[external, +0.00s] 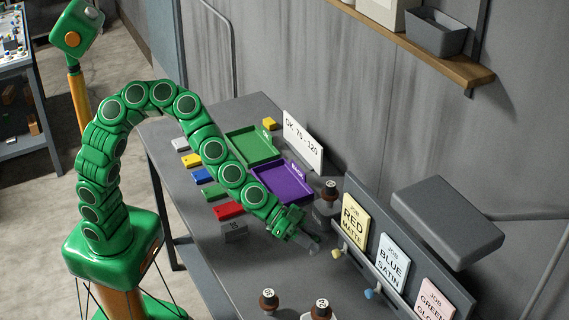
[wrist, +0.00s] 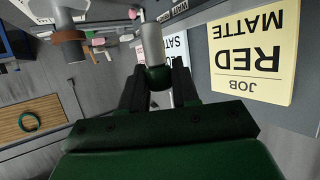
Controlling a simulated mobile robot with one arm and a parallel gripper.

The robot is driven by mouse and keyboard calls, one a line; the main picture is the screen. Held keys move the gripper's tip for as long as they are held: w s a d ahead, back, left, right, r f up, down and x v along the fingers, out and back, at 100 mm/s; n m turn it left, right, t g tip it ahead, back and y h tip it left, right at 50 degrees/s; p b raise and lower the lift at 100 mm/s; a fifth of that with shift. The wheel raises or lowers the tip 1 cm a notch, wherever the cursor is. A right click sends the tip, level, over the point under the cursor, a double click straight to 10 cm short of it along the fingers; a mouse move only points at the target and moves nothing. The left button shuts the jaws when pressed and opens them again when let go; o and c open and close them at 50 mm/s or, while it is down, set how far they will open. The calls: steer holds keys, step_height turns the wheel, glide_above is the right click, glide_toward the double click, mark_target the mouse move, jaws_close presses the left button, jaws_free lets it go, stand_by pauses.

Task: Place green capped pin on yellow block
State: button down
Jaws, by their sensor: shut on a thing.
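My gripper (external: 297,231) is low over the right part of the grey bench, beside the job cards. In the wrist view its dark fingers (wrist: 158,80) are shut on the green cap of the green capped pin (wrist: 151,42). The pin's pale grey shaft points away from the gripper. In the external view the pin (external: 311,243) is small and partly hidden by the fingers. A yellow block (external: 191,160) lies in the row of coloured blocks at the bench's left edge, well away from my gripper. Another small yellow block (external: 269,123) lies at the far end, behind the green tray.
A green tray (external: 251,147) and a purple tray (external: 283,182) lie mid-bench. The job-card board (external: 354,221) and a grey lamp-like slab (external: 446,221) are at right.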

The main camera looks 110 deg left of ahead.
steer(key=s+a+r+n+y, duration=0.1)
steer(key=s+a+r+y, duration=0.15)
steer(key=a, duration=1.25)
steer(key=s+a+r+n+y, duration=0.15)
steer(key=a+r, duration=0.25)
steer(key=a, duration=1.2)
steer(key=s+a+r+n+y, duration=0.1)
steer(key=s+a+r+n, duration=0.15)
steer(key=a, duration=1.25)
steer(key=s+a+f, duration=0.4)
steer(key=s+a, duration=0.5)
steer(key=s, duration=0.1)
steer(key=s+a+f, duration=0.3)
steer(key=s+a, duration=0.7)
steer(key=s+a+f, duration=0.4)
steer(key=s+a, duration=0.5)
steer(key=s, duration=0.1)
steer(key=shift+s+a+f+y, duration=0.3)
steer(key=shift+a+y, duration=0.1)
steer(key=m+h, duration=0.2)
glide_above(269, 121)
steer(key=shift+s+a+f, duration=0.1)
steer(key=shift+f, duration=3.95)
